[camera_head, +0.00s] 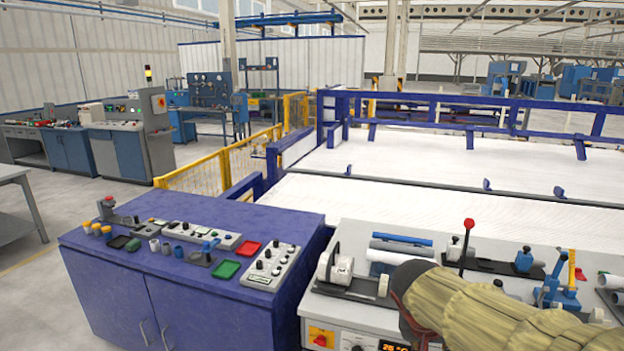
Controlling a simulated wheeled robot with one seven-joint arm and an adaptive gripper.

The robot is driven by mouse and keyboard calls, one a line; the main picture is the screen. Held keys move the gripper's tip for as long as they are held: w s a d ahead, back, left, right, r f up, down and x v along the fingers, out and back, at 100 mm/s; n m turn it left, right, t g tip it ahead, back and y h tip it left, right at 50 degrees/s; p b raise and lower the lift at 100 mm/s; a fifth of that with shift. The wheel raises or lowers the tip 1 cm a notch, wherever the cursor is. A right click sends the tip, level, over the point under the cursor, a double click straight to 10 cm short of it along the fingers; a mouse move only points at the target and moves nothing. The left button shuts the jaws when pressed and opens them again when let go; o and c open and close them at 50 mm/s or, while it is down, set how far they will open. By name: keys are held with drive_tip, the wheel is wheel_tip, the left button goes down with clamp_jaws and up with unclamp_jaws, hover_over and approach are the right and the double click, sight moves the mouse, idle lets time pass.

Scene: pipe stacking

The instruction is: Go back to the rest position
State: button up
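My arm in a khaki sleeve reaches in from the lower right corner, over the front of the white workbench (345,230). My gripper does not show; I cannot see its fingers. A blue pipe (403,238) and a grey pipe (398,247) lie at the back left of the bench. A white pipe (398,258) lies just in front of them, partly hidden by my arm. More pale pipes (612,281) are at the bench's right edge.
A white clamp device (340,268) stands left of my arm. A red-knobbed lever (467,232) and a blue fixture (560,290) stand behind it. A blue cabinet (200,300) with trays and controls is on the left. A blue-railed white platform (420,160) lies behind.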

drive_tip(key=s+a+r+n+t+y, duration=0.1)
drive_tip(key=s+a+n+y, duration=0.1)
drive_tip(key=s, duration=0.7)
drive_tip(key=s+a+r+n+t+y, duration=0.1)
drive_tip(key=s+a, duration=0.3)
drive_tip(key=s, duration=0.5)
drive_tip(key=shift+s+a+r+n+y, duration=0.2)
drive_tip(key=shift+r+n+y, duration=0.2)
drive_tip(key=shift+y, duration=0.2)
